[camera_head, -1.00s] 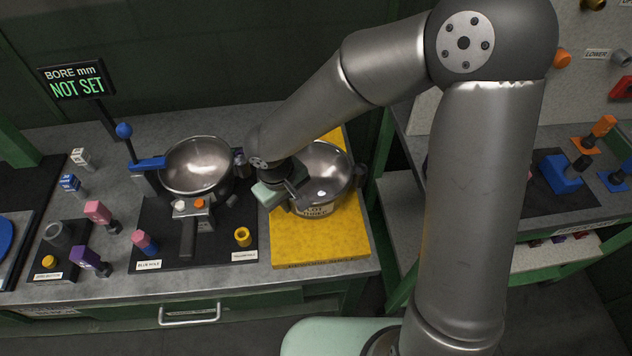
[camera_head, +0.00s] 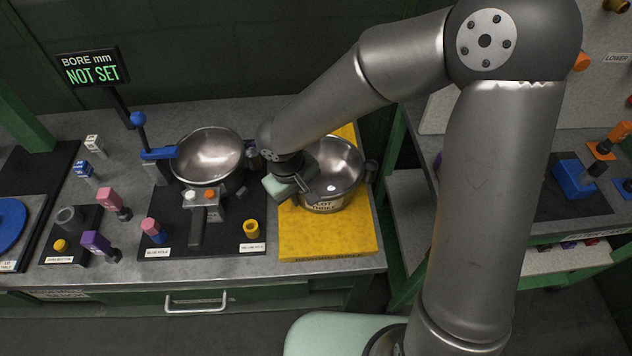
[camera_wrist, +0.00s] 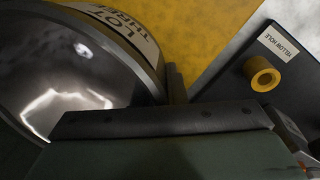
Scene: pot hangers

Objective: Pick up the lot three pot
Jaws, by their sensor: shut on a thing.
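The lot three pot (camera_head: 340,160) is a shiny steel bowl with a "LOT THREE" label on its front and a dark lug on its right side. It is at the back of the yellow mat (camera_head: 325,238); I cannot tell whether it touches the mat. My gripper (camera_head: 304,184) is at the pot's left side, shut on its wall or rim. In the wrist view, the pot (camera_wrist: 60,75) fills the upper left beside a dark finger (camera_wrist: 165,120). The exact contact is hidden.
A second steel pot (camera_head: 210,152) sits close on the left in a black fixture with a blue clamp (camera_head: 160,153). A yellow ring (camera_head: 251,229) stands left of the mat. Plugs and a "NOT SET" display (camera_head: 92,68) are further left. A green-framed shelf (camera_head: 420,215) stands right.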

